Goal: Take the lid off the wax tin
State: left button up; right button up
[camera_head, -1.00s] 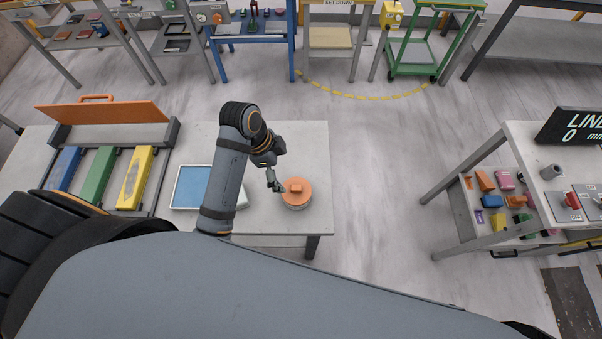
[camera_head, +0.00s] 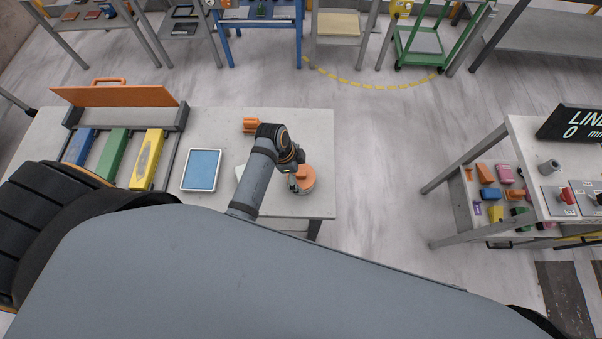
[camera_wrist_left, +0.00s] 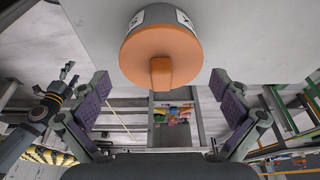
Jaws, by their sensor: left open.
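The wax tin (camera_wrist_left: 158,16) is a round grey tin with a white label, standing near the right end of the work table. Its orange lid (camera_head: 307,172) is on it. The lid's raised orange grip bar shows in the left wrist view (camera_wrist_left: 161,72). My left gripper (camera_wrist_left: 160,84) is open, its two purple-padded fingers apart on either side of the bar with nothing between them touching. In the head view my left gripper (camera_head: 293,183) is at the lid's near left side and partly hides it. Another arm's gripper (camera_wrist_left: 68,72), apparently my right, shows small in the wrist view.
The work table (camera_head: 225,130) also holds a blue-topped tray (camera_head: 201,170), an orange object (camera_head: 250,125) and a rack with blue, green and yellow blocks (camera_head: 147,160). A separate bench (camera_head: 530,150) stands right, across open floor.

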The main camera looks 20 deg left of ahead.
pick_arm(q)
jog(key=shift+w, duration=0.1)
jog(key=shift+c, duration=1.2)
jog(key=c, duration=0.7)
jog(key=shift+s, duration=0.3)
jog(key=c, duration=0.8)
jog(key=shift+c, duration=0.7)
jog(key=shift+s+f, duration=0.1)
jog(key=shift+f, duration=0.05)
jog(key=shift+c, duration=0.6)
